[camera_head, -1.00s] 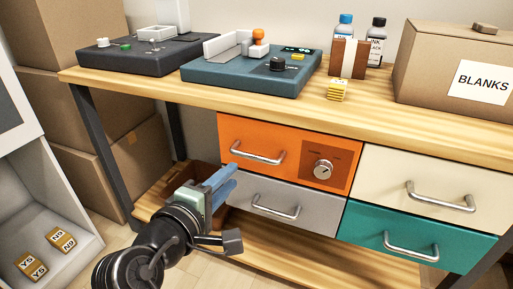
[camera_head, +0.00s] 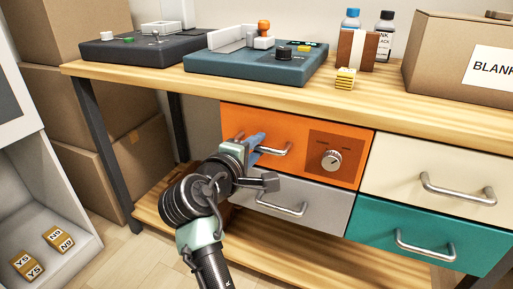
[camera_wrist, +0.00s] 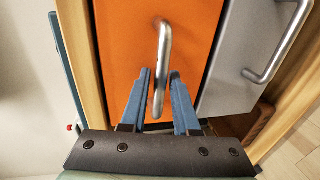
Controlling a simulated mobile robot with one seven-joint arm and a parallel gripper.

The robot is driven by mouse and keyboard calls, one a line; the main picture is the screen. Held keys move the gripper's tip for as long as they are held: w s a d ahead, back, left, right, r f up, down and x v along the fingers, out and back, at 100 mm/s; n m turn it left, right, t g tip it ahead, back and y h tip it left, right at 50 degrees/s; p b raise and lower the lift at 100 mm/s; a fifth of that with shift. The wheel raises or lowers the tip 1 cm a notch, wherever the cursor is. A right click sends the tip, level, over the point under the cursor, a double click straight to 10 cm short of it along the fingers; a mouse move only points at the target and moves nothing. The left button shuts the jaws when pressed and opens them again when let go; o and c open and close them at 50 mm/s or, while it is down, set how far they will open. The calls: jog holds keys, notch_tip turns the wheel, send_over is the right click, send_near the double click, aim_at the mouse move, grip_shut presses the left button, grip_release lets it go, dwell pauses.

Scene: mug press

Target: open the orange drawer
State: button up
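The orange drawer (camera_head: 308,137) sits shut under the bench top, at the upper left of the drawer block. Its silver bar handle (camera_head: 278,152) is partly hidden by my gripper (camera_head: 258,142) in the head view. A round knob (camera_head: 331,160) is on a darker panel at the drawer's right. In the wrist view, the handle (camera_wrist: 161,50) runs upright between the two blue fingers of my gripper (camera_wrist: 160,73). The fingers are open, one on each side of the bar, with gaps visible. The orange front (camera_wrist: 120,45) fills the middle behind them.
A grey drawer (camera_head: 318,203) with its own handle is directly below. A cream drawer (camera_head: 395,170) and a teal drawer (camera_head: 375,232) are to the right. The wooden bench top (camera_head: 300,100) overhangs above, carrying machines, bottles and a cardboard box.

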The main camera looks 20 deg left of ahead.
grip_shut()
dwell(1.3)
